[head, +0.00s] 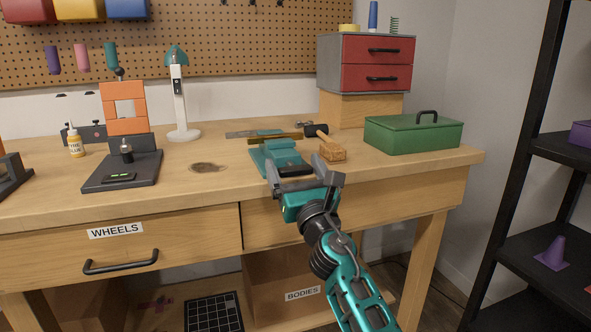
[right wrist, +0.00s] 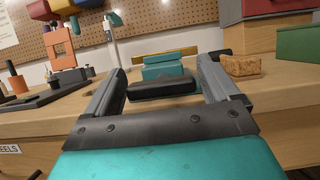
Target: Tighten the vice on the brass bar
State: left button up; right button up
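The teal vice (head: 281,160) stands on the workbench near its front edge. The brass bar (head: 283,138) lies across the vice at its far side; it also shows in the right wrist view (right wrist: 178,53). A black part (right wrist: 162,88) at the front of the vice shows between my right gripper's fingers. My right gripper (head: 305,180) is open at the bench's front edge, just in front of the vice. In the right wrist view its two fingers (right wrist: 162,85) stand wide apart, with no clear contact with the vice. My left gripper is not in view.
A hammer with a wooden handle (head: 333,151) lies right of the vice. A green toolbox (head: 412,135) and a red drawer cabinet (head: 376,65) stand farther right. A lamp (head: 182,105), an orange-framed device (head: 126,125) and a glue bottle (head: 76,143) are left.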

jog(key=c, duration=0.7)
jog(key=shift+c, duration=0.2)
jog(key=shift+m, duration=0.5)
jog(key=shift+m+h, duration=0.4)
jog(key=m+h+b, duration=0.1)
jog(key=m+h, duration=0.1)
jog(key=m, duration=0.1)
jog(key=shift+f, duration=0.1)
jog(key=shift+d+m+h, duration=0.1)
jog(key=shift+m+h, duration=0.5)
jog(key=shift+m, duration=0.7)
jog(key=shift+m+h, duration=0.6)
jog(key=shift+m, duration=0.7)
jog(key=o, duration=1)
jog(key=shift+c, duration=0.2)
